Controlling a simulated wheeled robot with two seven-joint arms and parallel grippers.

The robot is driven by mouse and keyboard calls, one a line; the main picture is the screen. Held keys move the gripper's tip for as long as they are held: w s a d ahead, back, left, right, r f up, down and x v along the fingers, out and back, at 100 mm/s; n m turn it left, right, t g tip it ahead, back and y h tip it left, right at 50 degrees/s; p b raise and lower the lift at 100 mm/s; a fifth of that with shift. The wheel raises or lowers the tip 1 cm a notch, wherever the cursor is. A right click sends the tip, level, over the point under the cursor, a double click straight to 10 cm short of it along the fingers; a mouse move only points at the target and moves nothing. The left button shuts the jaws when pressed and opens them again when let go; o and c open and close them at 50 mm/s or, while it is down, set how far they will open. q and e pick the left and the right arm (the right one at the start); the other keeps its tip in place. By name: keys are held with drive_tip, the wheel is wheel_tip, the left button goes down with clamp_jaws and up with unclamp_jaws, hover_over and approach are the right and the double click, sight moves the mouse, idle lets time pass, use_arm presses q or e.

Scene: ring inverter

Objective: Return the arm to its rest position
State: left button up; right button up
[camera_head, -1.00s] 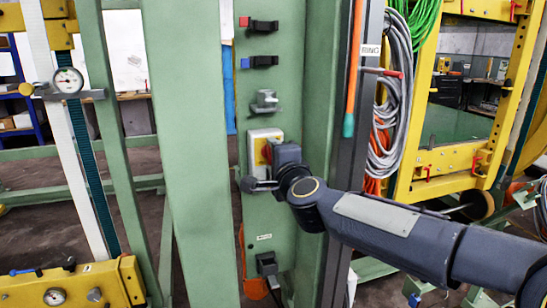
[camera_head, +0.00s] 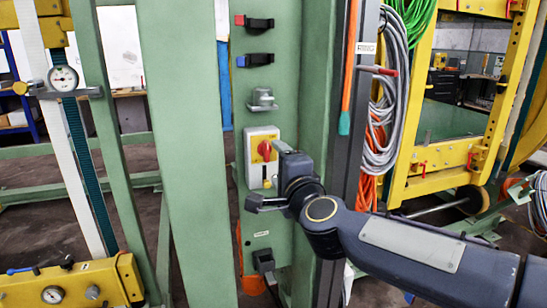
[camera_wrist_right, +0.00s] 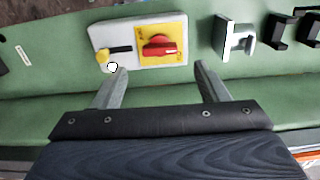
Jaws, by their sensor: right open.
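My right arm comes in from the right in the head view. The box has a red rotary knob (camera_head: 265,149) on a yellow plate. In the right wrist view the two fingers stand wide apart (camera_wrist_right: 159,72). The red knob (camera_wrist_right: 160,46) and the box (camera_wrist_right: 104,34) lie beyond the fingertips, with nothing between the fingers. The gripper body hides part of the box's right side in the head view. My left gripper is not in view.
The green column (camera_head: 190,120) stands left of the arm. A metal bracket (camera_head: 262,98) and black clips (camera_head: 256,60) sit above the box. A black fitting (camera_head: 264,261) is below. Grey cables (camera_head: 378,155) hang to the right, near a yellow frame (camera_head: 436,160).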

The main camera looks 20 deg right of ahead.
drive_tip(key=shift+s, duration=0.6)
drive_tip(key=s+d+f+n+g+y, duration=0.3)
drive_tip(key=s+f+n+g, duration=1.1)
drive_tip(key=s+f, duration=1.25)
wheel_tip(320, 180, up, 21)
drive_tip(key=s+n+t+p, duration=0.1)
drive_tip(key=n+p, duration=0.1)
drive_tip(key=p, duration=1.7)
drive_tip(key=shift+s+t+p, duration=0.3)
drive_tip(key=shift+s, duration=0.1)
